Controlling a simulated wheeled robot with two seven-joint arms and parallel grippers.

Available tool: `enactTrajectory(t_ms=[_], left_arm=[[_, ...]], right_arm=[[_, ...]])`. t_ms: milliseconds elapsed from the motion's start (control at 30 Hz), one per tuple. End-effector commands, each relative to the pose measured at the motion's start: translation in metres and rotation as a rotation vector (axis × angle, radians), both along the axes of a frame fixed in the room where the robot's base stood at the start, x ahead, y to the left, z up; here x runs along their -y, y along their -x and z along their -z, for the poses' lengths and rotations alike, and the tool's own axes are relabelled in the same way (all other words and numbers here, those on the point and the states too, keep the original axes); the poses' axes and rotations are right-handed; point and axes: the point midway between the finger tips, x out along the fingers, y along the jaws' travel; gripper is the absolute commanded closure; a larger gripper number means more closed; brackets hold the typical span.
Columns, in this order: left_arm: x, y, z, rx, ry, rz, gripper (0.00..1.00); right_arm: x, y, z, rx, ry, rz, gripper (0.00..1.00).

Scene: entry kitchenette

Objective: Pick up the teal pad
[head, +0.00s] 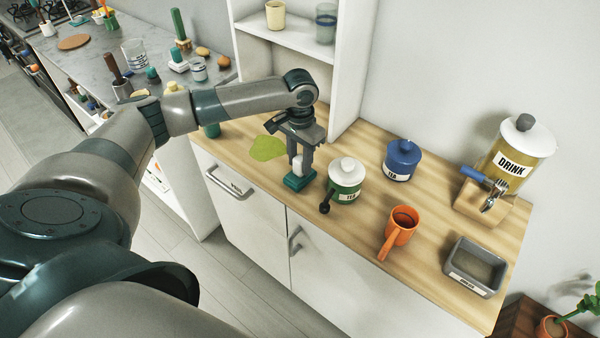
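The teal pad (299,182) is a small block with a pale upright part on top, near the front edge of the wooden counter. My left gripper (300,166) points down directly over it, with its fingers at the pale part. The fingers hide part of it, so I cannot tell whether they are shut on it, or whether the pad rests on the wood or is just above it. My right gripper is not in view.
A yellow-green spill (267,148) lies left of the pad. A green tea jar (345,182) with a dark scoop stands close on its right. Further right are a blue jar (402,160), an orange mug (400,228), a grey tray (452,274) and a drink dispenser (519,150).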

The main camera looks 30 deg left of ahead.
Motion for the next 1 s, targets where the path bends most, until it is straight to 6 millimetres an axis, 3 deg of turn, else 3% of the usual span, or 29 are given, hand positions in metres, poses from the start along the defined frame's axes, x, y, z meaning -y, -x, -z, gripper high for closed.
enactTrajectory(t_ms=[33,100,133,567,1000], left_arm=[[0.000,0.000,0.000,0.000,0.000,0.000,0.80],[0.000,0.000,0.000,0.000,0.000,0.000,0.97],[0.000,0.000,0.000,0.000,0.000,0.000,1.00],[0.000,-0.001,-0.009,0.003,0.000,0.000,1.00],[0.000,-0.001,-0.073,0.004,0.001,0.000,1.00]], right_arm=[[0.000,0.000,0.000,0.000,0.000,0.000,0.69],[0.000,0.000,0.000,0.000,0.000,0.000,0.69],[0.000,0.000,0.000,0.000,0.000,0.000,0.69],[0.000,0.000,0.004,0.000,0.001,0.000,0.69],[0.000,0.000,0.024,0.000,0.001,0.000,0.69]])
